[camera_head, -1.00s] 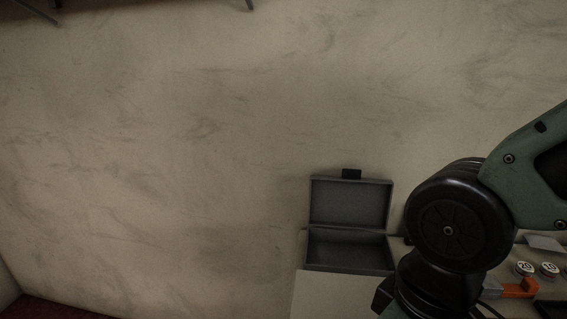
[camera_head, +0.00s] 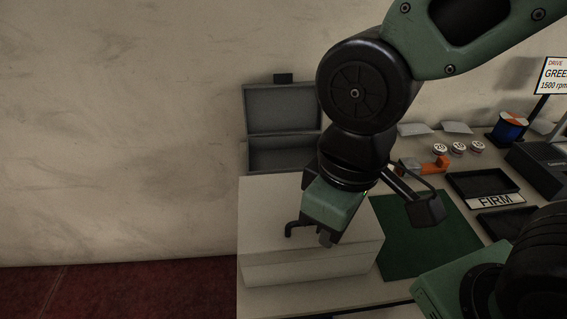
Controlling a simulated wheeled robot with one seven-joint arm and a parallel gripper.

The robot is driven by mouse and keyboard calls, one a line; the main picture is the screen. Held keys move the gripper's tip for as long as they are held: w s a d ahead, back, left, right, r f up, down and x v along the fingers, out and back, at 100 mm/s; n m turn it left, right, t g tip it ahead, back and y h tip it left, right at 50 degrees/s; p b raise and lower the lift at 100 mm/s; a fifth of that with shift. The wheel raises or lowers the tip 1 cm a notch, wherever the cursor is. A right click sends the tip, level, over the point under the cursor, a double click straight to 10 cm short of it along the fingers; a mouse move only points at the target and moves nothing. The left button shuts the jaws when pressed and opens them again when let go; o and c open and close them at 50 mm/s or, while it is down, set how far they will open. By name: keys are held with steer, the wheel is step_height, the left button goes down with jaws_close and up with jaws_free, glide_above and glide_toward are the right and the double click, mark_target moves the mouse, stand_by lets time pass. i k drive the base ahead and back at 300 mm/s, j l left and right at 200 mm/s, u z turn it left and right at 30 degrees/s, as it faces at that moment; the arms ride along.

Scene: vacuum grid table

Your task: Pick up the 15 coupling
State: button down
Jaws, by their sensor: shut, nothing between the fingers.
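Several round white-topped couplings stand in a row at the back of the table. The left one (camera_head: 440,149) seems to read 20. The labels of the middle one (camera_head: 458,147) and the right one (camera_head: 477,147) are too small to read surely, so I cannot tell which is the 15 coupling. My gripper (camera_head: 308,235) is shut and empty, pointing down over a pale box-like block (camera_head: 270,265), to the left of and nearer than the couplings. I cannot tell its height above the block.
An open grey case (camera_head: 283,108) stands behind the block. An orange clamp-like part (camera_head: 436,166) is in front of the couplings. A green mat (camera_head: 425,240), black trays (camera_head: 485,184), a FIRM sign (camera_head: 495,201) and a blue-orange cylinder (camera_head: 509,128) lie to the right.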

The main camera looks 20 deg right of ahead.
mark_target(476, 148)
steer(key=z, duration=1.55)
steer(key=i+l+u, duration=0.15)
steer(key=l+u, duration=0.15)
steer(key=i+l+u, duration=0.25)
steer(key=l+u, duration=0.3)
steer(key=l, duration=0.15)
steer(key=l+u, duration=0.25)
steer(key=l, duration=0.1)
